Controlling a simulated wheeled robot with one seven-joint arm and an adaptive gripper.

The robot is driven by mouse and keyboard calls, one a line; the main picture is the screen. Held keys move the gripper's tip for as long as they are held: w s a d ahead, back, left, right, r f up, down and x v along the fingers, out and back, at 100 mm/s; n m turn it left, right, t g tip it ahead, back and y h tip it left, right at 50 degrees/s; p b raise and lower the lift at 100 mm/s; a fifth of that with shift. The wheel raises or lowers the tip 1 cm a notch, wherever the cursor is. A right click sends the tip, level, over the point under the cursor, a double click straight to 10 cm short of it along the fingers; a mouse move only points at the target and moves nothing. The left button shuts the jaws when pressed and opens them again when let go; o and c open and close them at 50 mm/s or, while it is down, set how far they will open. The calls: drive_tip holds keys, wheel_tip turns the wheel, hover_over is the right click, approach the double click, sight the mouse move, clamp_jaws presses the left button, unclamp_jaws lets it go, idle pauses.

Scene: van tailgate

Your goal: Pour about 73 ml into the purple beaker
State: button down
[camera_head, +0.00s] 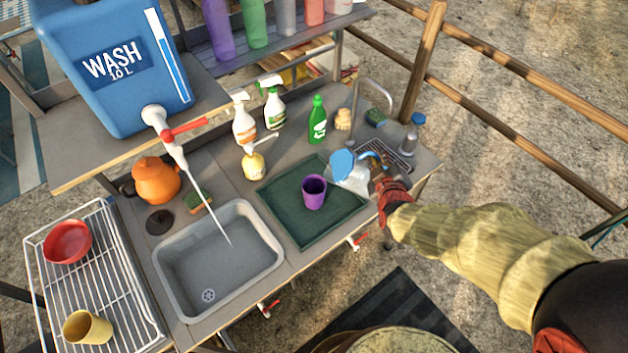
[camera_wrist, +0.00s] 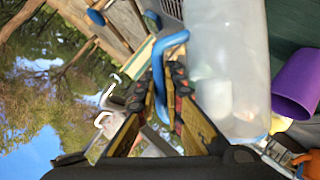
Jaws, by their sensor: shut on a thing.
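The purple beaker (camera_head: 314,193) stands upright on the dark green mat (camera_head: 275,200), right of the sink. It also shows at the right edge of the wrist view (camera_wrist: 297,84). My gripper (camera_head: 382,183) is shut on the blue handle (camera_wrist: 158,70) of a clear jug (camera_head: 357,181). The jug's blue top (camera_head: 342,163) is up and to the right of the beaker, apart from it. The clear jug body fills the middle right of the wrist view (camera_wrist: 226,60). I cannot tell its tilt or liquid level exactly. No stream into the beaker shows.
Left are a grey sink (camera_head: 215,262), an orange pot (camera_head: 157,181) and a blue wash tank (camera_head: 115,65) with a thin white line from its tap into the sink. Behind the mat stand spray bottles (camera_head: 244,118) and a green bottle (camera_head: 317,120). A curved metal tap (camera_head: 372,82) stands behind the jug.

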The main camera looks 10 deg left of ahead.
drive_tip(key=shift+s+a+r+n+h+p, duration=0.1)
drive_tip(key=shift+a+r+n+h+p, duration=0.3)
drive_tip(key=shift+p, duration=0.35)
drive_tip(key=shift+a+p, duration=0.3)
drive_tip(key=shift+p, duration=0.15)
